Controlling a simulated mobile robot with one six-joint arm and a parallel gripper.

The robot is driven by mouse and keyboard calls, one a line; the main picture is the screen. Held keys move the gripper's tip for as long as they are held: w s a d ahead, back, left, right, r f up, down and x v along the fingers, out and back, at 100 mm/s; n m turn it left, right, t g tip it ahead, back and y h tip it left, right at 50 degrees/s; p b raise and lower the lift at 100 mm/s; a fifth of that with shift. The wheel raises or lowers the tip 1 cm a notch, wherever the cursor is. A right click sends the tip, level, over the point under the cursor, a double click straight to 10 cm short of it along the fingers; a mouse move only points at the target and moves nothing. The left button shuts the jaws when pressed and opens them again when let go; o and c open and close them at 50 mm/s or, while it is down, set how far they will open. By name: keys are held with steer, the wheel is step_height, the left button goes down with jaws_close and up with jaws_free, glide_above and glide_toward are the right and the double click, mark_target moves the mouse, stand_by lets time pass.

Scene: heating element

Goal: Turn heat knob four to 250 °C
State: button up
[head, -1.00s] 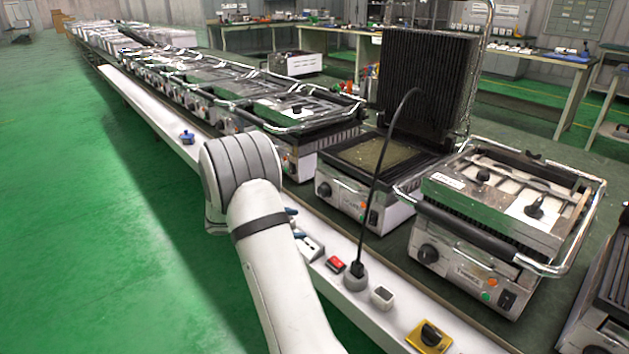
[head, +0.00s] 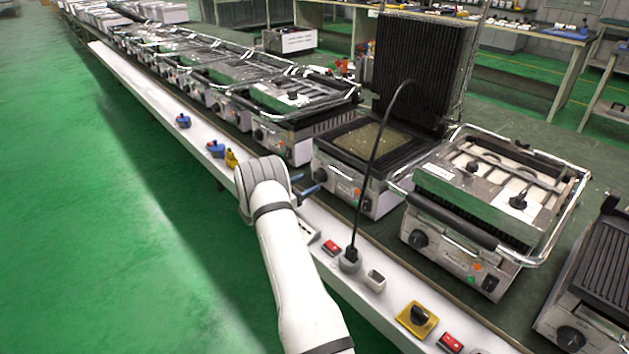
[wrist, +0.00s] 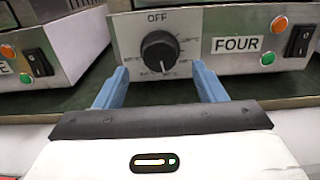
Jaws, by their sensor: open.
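Heat knob four (wrist: 160,50) is a round black dial on the metal front panel, left of a label reading FOUR (wrist: 237,44). "OFF" is printed above it and small temperature marks ring it. A pale mark shows at its lower edge; the numbers are too small to read surely. My gripper (wrist: 160,68) is open, with one blue finger on each side below the knob and nothing between them. In the head view the blue fingers (head: 309,190) are at the front of the open-lidded grill (head: 340,185), partly behind my arm.
On the panel are an orange light (wrist: 279,25), a green light (wrist: 267,58) and a black switch (wrist: 299,40). A neighbouring grill (head: 465,225) stands to the right. A black cable (head: 366,180) rises from a socket on the white ledge.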

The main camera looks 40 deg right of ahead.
mark_target(316, 179)
steer(key=shift+w+d, duration=0.15)
steer(key=shift+d, duration=2.2)
steer(key=c, duration=1)
steer(key=shift+b, duration=0.55)
